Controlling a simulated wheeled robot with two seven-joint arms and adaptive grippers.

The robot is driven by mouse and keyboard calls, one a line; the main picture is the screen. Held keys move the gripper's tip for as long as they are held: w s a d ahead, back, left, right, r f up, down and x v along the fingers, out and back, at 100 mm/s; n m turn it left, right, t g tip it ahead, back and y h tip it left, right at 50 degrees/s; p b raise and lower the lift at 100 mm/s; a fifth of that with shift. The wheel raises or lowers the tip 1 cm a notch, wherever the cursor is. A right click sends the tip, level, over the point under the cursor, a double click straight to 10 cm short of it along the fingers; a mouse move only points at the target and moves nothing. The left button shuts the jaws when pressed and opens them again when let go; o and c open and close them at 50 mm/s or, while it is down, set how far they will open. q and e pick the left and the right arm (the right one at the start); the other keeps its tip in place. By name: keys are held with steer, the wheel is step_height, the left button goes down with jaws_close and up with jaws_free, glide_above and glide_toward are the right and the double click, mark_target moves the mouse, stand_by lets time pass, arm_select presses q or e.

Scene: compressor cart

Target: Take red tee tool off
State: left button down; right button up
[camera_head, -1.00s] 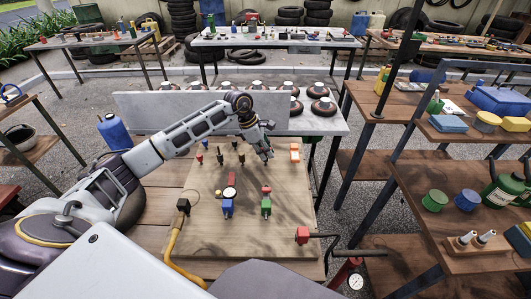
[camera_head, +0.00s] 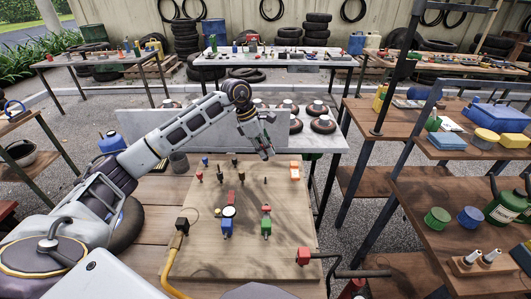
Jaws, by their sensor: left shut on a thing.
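My left gripper (camera_head: 266,154) is over the far edge of the wooden board (camera_head: 210,262), pointing down. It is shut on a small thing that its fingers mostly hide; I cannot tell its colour. Several small upright tools stand in the far part of the board, among them a dark one (camera_head: 220,177) and another (camera_head: 238,180). They are too small to tell which is the red tee tool. A small peg (camera_head: 265,181) stands just below the gripper in the picture. My right gripper is out of view.
A grey upright panel (camera_head: 170,125) stands behind the board. Shelves (camera_head: 440,190) stand at the right.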

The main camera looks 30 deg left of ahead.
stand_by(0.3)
arm_select(q)
steer(key=shift+r+p, duration=1.55)
steer(key=shift+r, duration=0.95)
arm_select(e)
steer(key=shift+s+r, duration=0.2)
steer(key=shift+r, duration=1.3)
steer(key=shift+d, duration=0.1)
